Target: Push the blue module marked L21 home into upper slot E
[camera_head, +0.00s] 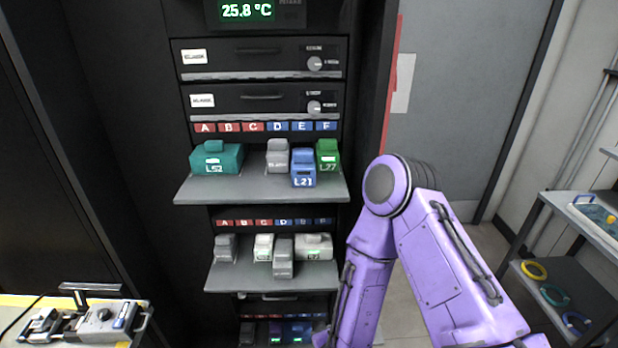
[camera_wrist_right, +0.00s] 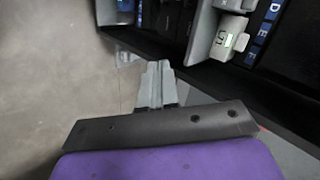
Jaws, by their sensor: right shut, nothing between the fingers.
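The blue module L21 (camera_head: 303,168) stands on the upper shelf (camera_head: 255,189) in the head view, below the blue label E (camera_head: 297,127). It sits farther forward than the grey module (camera_head: 278,156) on its left and the green module L27 (camera_head: 327,156) on its right. My right gripper (camera_wrist_right: 155,68) shows in the right wrist view with its grey fingers together and empty, apart from any module. In the head view only my purple right arm shows, right of the shelves; its gripper is out of sight. My left gripper is not in view.
A teal module L52 (camera_head: 216,158) stands at the upper shelf's left. The lower shelf (camera_head: 250,281) holds several grey and white modules. The wrist view shows a white module (camera_wrist_right: 230,38) near blue labels. A grey door (camera_head: 465,90) and a side rack (camera_head: 565,290) are at right.

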